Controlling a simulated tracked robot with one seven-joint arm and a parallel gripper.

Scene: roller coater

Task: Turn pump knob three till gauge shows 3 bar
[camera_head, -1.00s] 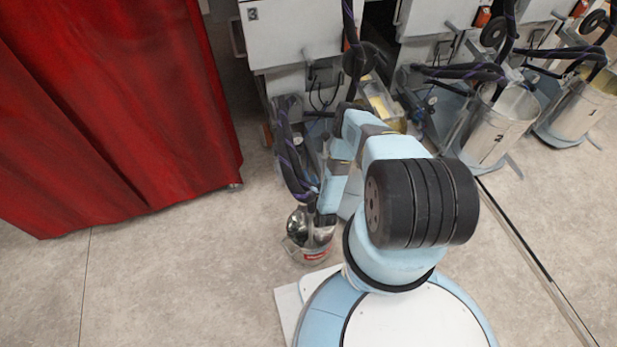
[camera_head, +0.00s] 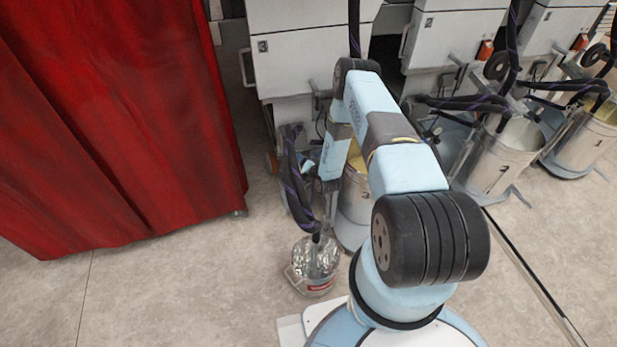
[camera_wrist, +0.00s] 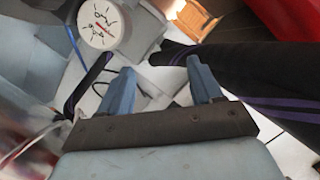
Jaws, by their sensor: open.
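A round white gauge (camera_wrist: 103,24) with dark markings and a red needle shows at the upper left of the wrist view. Its scale is too small and blurred to read. My gripper (camera_wrist: 161,80) is open, with its two blue fingers apart and nothing held between them. The gauge is beyond and to the left of the fingers. I cannot pick out pump knob three with certainty in either view. In the head view a white cabinet (camera_head: 312,60) with a small number plate stands behind my raised arm, which hides part of the pump area below it.
A dark hose with purple stripes (camera_wrist: 285,105) runs close to the right finger. A small metal bucket (camera_head: 315,268) stands on the floor beside my base. A red curtain (camera_head: 110,130) hangs at left. More pump units with a metal pail (camera_head: 500,155) stand at right. Floor at lower left is free.

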